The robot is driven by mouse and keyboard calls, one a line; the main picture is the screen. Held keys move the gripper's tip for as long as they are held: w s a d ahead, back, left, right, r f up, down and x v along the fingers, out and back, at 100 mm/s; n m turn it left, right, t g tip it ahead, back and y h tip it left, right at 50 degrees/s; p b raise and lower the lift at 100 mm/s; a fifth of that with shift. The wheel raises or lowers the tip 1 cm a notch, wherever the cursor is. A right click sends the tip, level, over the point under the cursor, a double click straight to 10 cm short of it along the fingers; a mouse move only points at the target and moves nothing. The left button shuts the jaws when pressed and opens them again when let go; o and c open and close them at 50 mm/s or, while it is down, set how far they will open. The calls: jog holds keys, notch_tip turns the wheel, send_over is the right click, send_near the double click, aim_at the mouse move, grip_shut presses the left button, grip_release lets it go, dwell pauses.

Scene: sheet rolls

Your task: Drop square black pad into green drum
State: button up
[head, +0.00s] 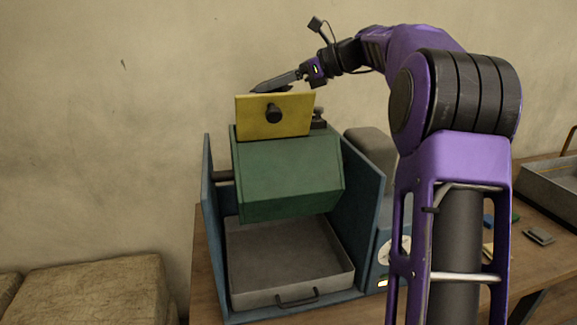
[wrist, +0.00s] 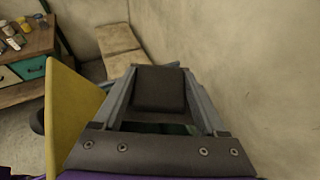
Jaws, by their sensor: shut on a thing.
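The green drum (head: 285,175) is mounted between blue side panels, with its yellow lid (head: 290,123) standing up at the top. My gripper (head: 268,88) is above the drum, with its tip just behind the lid's upper edge. In the wrist view the square black pad (wrist: 160,88) is between the two grey fingers, and my gripper is shut on it. The lid also shows at the left of the wrist view (wrist: 70,118), close beside the fingers. A sliver of green shows below the pad. The drum's opening is mostly hidden by the lid and the gripper.
A grey tray (head: 290,262) with a handle sits under the drum. Blue side panels (head: 360,205) flank it. A dial (head: 394,250) is on the right of the machine. Small flat pieces (head: 538,236) and another tray (head: 550,190) are on the wooden table at right. The wall is behind.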

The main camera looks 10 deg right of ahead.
jog(key=shift+f, duration=1.75)
jog(key=o, duration=1.4)
jog(key=shift+c, duration=0.2)
jog(key=shift+d, duration=0.1)
jog(key=v, duration=1.7)
jog(key=shift+r, duration=0.15)
